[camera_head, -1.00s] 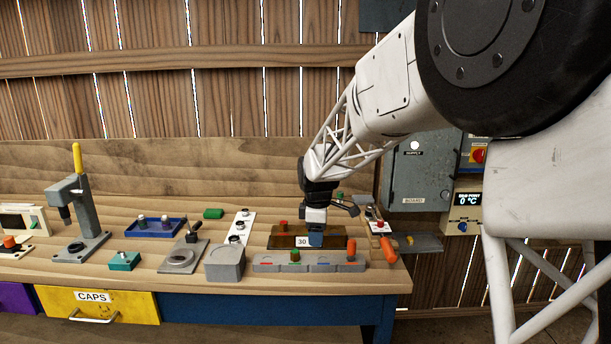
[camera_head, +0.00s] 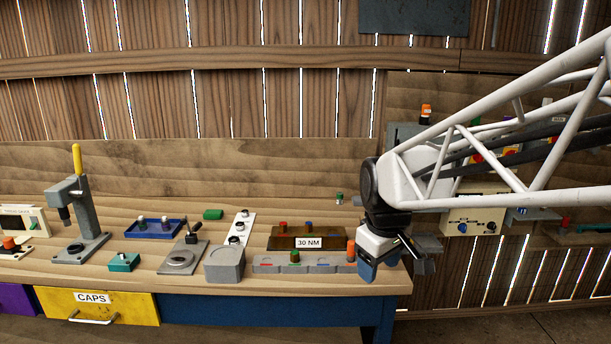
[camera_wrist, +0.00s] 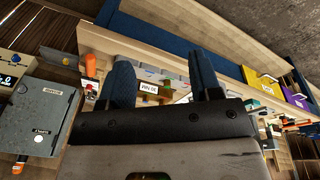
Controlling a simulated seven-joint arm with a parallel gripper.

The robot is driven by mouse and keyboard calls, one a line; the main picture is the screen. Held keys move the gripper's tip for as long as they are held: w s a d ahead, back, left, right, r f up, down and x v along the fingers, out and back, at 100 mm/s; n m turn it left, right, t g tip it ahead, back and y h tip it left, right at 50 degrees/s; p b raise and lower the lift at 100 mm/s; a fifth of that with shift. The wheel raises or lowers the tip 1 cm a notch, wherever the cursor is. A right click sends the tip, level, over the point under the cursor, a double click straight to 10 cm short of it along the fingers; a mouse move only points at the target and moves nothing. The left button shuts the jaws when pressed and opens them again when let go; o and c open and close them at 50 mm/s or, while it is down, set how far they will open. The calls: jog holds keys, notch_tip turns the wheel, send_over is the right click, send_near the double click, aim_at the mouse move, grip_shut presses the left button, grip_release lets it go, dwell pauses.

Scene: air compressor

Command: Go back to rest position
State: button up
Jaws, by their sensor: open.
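My gripper (camera_head: 367,272) is at the right end of the workbench in the head view, tilted, with a blue finger pointing down. It is apart from the brown 30 NM block (camera_head: 276,241), which lies to its left. In the wrist view my gripper (camera_wrist: 163,72) shows two blue fingers spread apart with nothing held between them. The 30 NM label (camera_wrist: 148,88) shows in the gap, beyond the fingers.
A grey fixture strip (camera_head: 270,263) with colored marks lies in front of the block, its right end near my gripper. A grey press (camera_head: 88,215) and blue tray (camera_head: 155,230) stand at left. A control box (camera_head: 473,214) hangs at right, partly behind my arm.

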jog(key=s+d+f+m, duration=0.1)
jog(key=s+d+m, duration=0.1)
jog(key=s, duration=0.7)
jog(key=s+d+f+m, duration=0.2)
jog(key=s+m, duration=0.3)
jog(key=s, duration=0.5)
jog(key=shift+s+d+t, duration=0.15)
jog(key=shift+d+t, duration=0.05)
jog(key=shift+t, duration=0.2)
